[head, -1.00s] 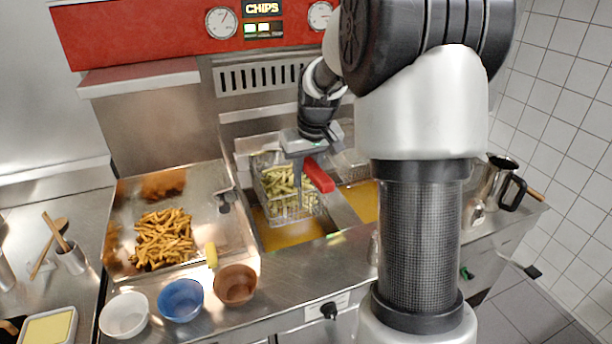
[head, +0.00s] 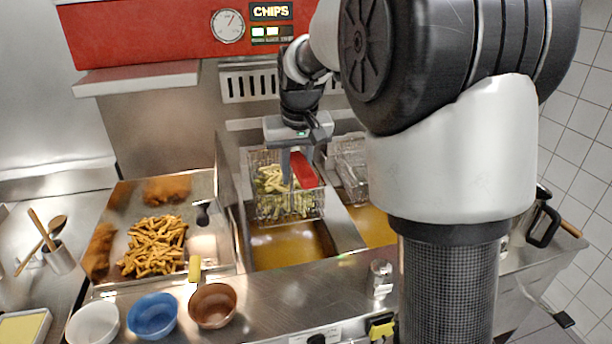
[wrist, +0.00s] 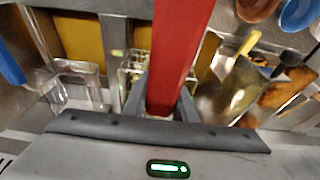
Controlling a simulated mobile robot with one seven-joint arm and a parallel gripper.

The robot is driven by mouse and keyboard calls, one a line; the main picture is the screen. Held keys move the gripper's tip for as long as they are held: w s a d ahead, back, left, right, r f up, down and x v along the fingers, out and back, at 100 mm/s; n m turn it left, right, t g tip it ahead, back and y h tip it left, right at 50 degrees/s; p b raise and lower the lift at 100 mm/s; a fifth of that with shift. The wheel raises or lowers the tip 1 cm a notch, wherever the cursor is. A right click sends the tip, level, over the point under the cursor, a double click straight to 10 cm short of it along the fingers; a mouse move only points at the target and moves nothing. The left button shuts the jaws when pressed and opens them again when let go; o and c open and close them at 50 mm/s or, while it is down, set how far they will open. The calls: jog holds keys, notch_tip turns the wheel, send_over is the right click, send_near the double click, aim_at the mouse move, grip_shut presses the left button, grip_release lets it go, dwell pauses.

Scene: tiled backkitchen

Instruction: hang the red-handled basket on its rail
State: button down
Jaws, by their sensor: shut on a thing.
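The red-handled basket (head: 290,204) is a wire basket with pale chips in it. In the head view it hangs in the air over the back part of the left oil well (head: 290,248). My gripper (head: 297,165) is above it, shut on the red handle (head: 304,170). The handle also fills the middle of the wrist view (wrist: 181,50), between the fingers. The rail (head: 250,125) seems to be the metal strip at the back of the fryer, behind the basket. Whether the basket touches it I cannot tell.
A second wire basket (head: 352,165) is close on the right, by the right oil well (head: 372,224). A tray (head: 208,250) of fried chips lies to the left. Bowls, including a blue one (head: 152,316), line the front counter.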

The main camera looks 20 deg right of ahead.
jog(key=shift+w+r, duration=0.1)
jog(key=shift+r, duration=0.05)
jog(key=w+p, duration=0.7)
jog(key=w, duration=0.5)
jog(key=shift+p, duration=0.35)
dwell(0.4)
jog(key=shift+f+b, duration=0.45)
jog(key=shift+f, duration=0.3)
jog(key=shift+f+b, duration=1)
jog(key=shift+f, duration=0.7)
